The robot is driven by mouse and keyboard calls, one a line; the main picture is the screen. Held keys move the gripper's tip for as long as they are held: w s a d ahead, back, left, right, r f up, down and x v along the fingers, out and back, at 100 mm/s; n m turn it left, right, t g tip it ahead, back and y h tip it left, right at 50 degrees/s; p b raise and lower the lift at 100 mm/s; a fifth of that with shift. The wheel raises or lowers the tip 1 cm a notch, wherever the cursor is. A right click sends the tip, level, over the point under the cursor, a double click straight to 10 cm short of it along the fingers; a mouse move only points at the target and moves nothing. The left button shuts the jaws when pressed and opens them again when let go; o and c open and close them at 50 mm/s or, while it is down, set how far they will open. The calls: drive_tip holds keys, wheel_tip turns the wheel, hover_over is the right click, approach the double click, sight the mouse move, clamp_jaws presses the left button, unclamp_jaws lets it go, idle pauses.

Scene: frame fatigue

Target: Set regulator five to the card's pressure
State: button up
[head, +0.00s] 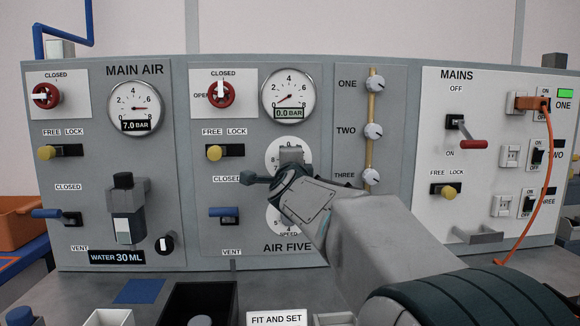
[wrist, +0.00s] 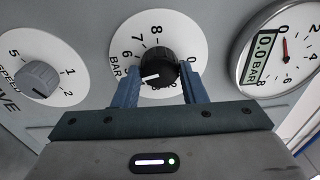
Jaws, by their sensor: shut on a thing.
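The regulator five pressure dial has a white numbered face (wrist: 138,45) marked BAR and a black knob (wrist: 164,62) with a white pointer mark. In the wrist view the mark points to the lower left. My gripper (wrist: 160,78) is shut on this knob, a blue finger on each side. No pressure card is readable in view.
The speed dial's grey knob (wrist: 38,80) is close beside the pressure dial. A red knob (head: 221,94), yellow knob (head: 214,152) and blue lever (head: 222,211) are left on the panel. MAIN AIR gauge (head: 134,102) reads 7.0 BAR. An orange cable (head: 543,170) hangs at right.

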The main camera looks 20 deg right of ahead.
drive_tip(key=shift+r, duration=0.1)
idle(0.4)
drive_tip(key=o, duration=1)
drive_tip(key=p+v, duration=0.2)
drive_tip(key=v, duration=1.1)
drive_tip(key=shift+s, duration=0.45)
